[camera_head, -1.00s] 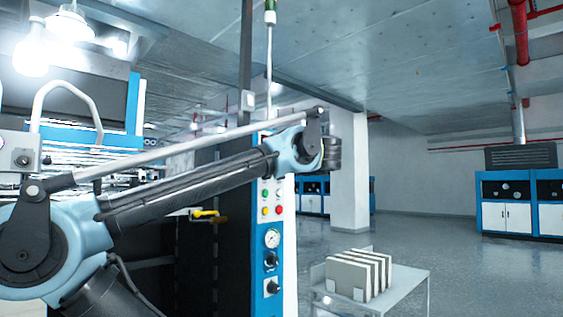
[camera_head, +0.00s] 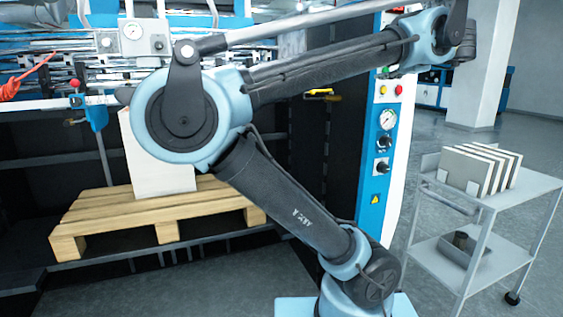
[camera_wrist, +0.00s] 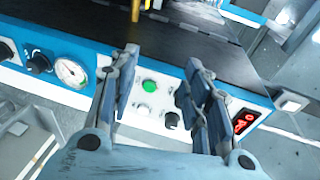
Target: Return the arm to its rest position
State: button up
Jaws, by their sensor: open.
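My arm (camera_head: 310,205) rises from its base at the bottom, bends at a blue elbow and reaches up to the right, in front of the machine's control panel. In the wrist view my gripper (camera_wrist: 161,62) has its two fingers spread apart with nothing between them. A control panel with a gauge (camera_wrist: 71,73) and a green button (camera_wrist: 150,86) lies behind the fingers. In the head view the gripper itself cannot be made out clearly; only the dark end of the arm shows at the upper right.
A wooden pallet (camera_head: 90,222) with a white stack (camera_head: 158,178) stands in the machine at left, partly behind my elbow. A grey cart (camera_head: 520,190) with several upright boards (camera_head: 478,168) stands at right. Open floor lies beyond it, with a pillar (camera_head: 478,75) behind.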

jog(key=s+a+f+n+g+y, duration=0.15)
jog(key=a+f+n+g, duration=0.45)
jog(key=f, duration=0.8)
jog(key=s+a+f+n+g+y, duration=0.1)
jog(key=s+a+f+n+g, duration=0.15)
jog(key=a+f, duration=0.8)
jog(key=s+d+f+n+g+h, duration=0.1)
jog(key=s+f+n, duration=0.1)
jog(key=f, duration=0.6)
jog(key=s+d+f+n+g+h, duration=0.1)
jog(key=s+f, duration=0.3)
jog(key=f, duration=0.4)
jog(key=s+d+f+n+g+h, duration=0.2)
jog(key=s+f+n+g+h, duration=0.1)
jog(key=f, duration=0.5)
jog(key=shift+s+f+n, duration=0.25)
jog(key=shift+f+n, duration=0.05)
jog(key=shift+n, duration=0.25)
jog(key=shift+h, duration=0.25)
jog(key=shift+w+f, duration=0.2)
jog(key=shift+w, duration=0.25)
